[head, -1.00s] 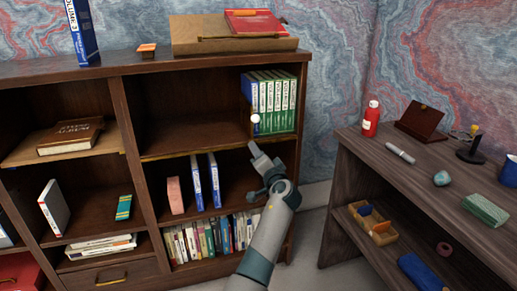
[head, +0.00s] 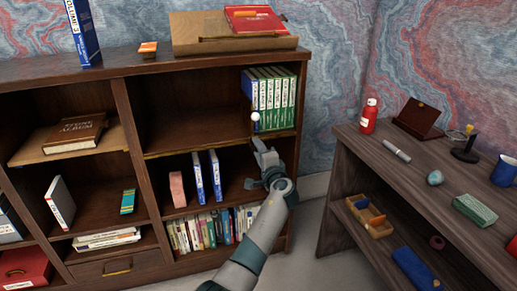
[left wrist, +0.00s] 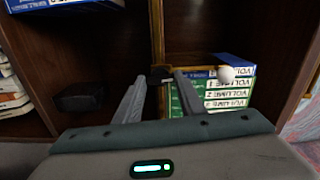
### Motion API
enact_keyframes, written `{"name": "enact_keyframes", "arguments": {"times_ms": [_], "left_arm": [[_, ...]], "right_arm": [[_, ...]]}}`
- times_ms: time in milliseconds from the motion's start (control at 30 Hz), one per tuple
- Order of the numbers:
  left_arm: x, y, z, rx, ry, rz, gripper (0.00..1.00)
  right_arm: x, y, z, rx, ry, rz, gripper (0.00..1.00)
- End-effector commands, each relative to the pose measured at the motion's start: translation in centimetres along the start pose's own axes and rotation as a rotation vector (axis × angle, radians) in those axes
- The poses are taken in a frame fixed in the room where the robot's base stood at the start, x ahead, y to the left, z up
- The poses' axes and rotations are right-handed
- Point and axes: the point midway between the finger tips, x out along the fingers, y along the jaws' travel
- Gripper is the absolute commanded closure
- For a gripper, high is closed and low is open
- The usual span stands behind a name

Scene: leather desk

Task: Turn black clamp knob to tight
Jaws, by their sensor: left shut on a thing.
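The black clamp knob (left wrist: 161,74) shows in the left wrist view as a small dark piece at the brass-coloured shelf edge (left wrist: 157,35), between my fingertips. My left gripper (left wrist: 160,79) is shut on it, with one finger on each side. In the head view my left gripper (head: 262,147) is at the front edge of the middle shelf, below the green and blue volumes, and the knob cannot be made out there. The knob's turn position cannot be told. My right gripper is in neither view.
Blue books (head: 206,178) stand on the shelf below. A desk (head: 385,160) with a red bottle (head: 369,117) is to the right. The upper shelf's left part is empty.

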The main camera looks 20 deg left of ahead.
Motion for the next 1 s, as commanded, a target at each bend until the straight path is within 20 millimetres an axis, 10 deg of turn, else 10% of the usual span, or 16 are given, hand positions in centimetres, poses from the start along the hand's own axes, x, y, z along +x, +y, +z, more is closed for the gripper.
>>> {"name": "enact_keyframes", "arguments": {"times_ms": [400,433,500,1000], "left_arm": [[-0.01,0.06,-0.01,0.007,0.000,0.001,0.86],[-0.01,0.06,-0.01,0.007,0.000,0.001,0.57],[-0.01,0.06,-0.01,0.006,0.000,0.001,0.45],[0.14,-0.01,0.21,0.006,0.000,0.000,0.45]], "right_arm": [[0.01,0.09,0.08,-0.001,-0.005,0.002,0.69],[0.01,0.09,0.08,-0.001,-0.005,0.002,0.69],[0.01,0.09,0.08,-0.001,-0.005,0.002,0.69],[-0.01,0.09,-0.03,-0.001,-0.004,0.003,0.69]]}}
